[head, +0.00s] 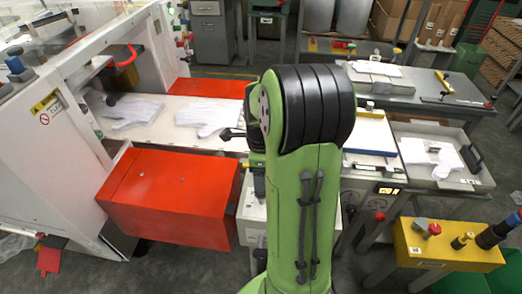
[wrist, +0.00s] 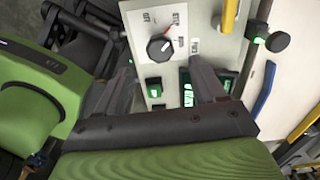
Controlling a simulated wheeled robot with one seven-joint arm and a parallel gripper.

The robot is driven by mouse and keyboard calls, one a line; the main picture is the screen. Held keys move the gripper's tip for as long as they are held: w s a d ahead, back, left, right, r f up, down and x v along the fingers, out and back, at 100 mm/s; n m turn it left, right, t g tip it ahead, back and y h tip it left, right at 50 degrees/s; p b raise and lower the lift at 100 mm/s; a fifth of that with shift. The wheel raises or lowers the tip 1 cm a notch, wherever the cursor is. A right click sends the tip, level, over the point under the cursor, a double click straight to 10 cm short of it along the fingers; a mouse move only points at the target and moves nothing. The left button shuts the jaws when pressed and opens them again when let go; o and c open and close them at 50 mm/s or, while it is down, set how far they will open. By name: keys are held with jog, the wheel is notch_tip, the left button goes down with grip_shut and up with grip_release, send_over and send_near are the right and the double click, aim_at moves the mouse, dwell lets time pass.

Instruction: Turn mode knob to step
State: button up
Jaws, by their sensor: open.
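The mode knob (wrist: 160,47) is a round black dial on a pale control panel (wrist: 145,60) in the wrist view. It has a light pointer mark, and small labels stand around it, too blurred to read surely. My gripper (wrist: 166,80) is open, its two grey fingers pointing at the panel, one to each side below the knob. Nothing is between the fingers except the view of the panel; they appear apart from the knob. In the head view my green arm covers the middle, and I cannot make out the knob there.
Green-lit buttons (wrist: 153,90) and a green display (wrist: 188,88) lie just below the knob. A black hand knob (wrist: 277,41) sticks out at right. In the head view, a red box (head: 170,195) stands left of my arm, and a yellow control box (head: 450,243) stands right.

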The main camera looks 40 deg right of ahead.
notch_tip(320, 180, up, 9)
jog(key=p, duration=0.2)
jog(key=shift+f, duration=0.15)
jog(key=s+a+r+n+t+p, duration=0.2)
jog(key=s+a+r+n, duration=0.3)
jog(key=a+n, duration=0.4)
jog(key=s+a+r+n+t+p, duration=0.3)
jog(key=s+a+r+n, duration=0.3)
jog(key=n, duration=1.2)
jog(key=a+r, duration=0.1)
jog(key=a, duration=0.3)
jog(key=shift+a+n+t, duration=0.3)
jog(key=shift+n, duration=0.1)
jog(key=shift+s+r, duration=0.1)
